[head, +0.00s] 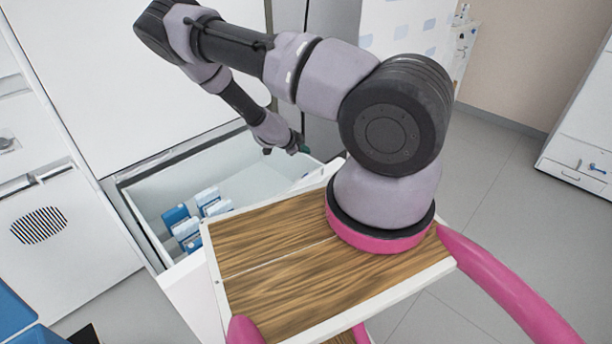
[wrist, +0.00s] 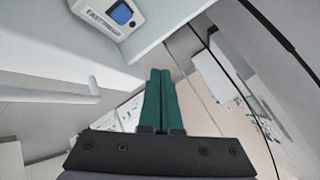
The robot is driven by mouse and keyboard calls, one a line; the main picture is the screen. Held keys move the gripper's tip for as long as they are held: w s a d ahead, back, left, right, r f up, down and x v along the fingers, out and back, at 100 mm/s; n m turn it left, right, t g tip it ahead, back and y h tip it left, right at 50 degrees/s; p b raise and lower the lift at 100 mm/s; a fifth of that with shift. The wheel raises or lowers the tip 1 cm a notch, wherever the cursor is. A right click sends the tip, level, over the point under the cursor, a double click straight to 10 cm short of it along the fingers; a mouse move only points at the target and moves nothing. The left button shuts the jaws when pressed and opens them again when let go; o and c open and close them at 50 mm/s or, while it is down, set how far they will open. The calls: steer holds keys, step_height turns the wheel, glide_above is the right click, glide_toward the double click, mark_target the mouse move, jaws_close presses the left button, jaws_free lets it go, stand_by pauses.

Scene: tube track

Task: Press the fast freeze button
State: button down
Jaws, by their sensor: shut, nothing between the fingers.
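The fast freeze button (wrist: 121,13) is a blue square in a dark surround, near the top of the wrist view. It sits on a white housing (wrist: 110,30) with partly readable lettering beside it. My gripper (wrist: 160,72) has dark green fingers, shut together and empty. The fingertips are below and right of the button in the wrist view, apart from it. In the head view my gripper (head: 303,149) is small, over the right part of the open freezer drawer (head: 255,160). The button cannot be made out in the head view.
Blue and white boxes (head: 183,228) stand inside the drawer. A white handle-like bar (wrist: 60,95) is left of my fingers in the wrist view. White cabinets (head: 60,220) stand at the left, and grey floor (head: 490,170) is clear at the right.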

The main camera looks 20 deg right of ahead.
steer(key=shift+f, duration=0.15)
steer(key=shift+f, duration=4.25)
steer(key=shift+f, duration=0.1)
steer(key=shift+f, duration=0.35)
steer(key=shift+f, duration=0.45)
steer(key=shift+r, duration=0.9)
steer(key=shift+r, duration=2.5)
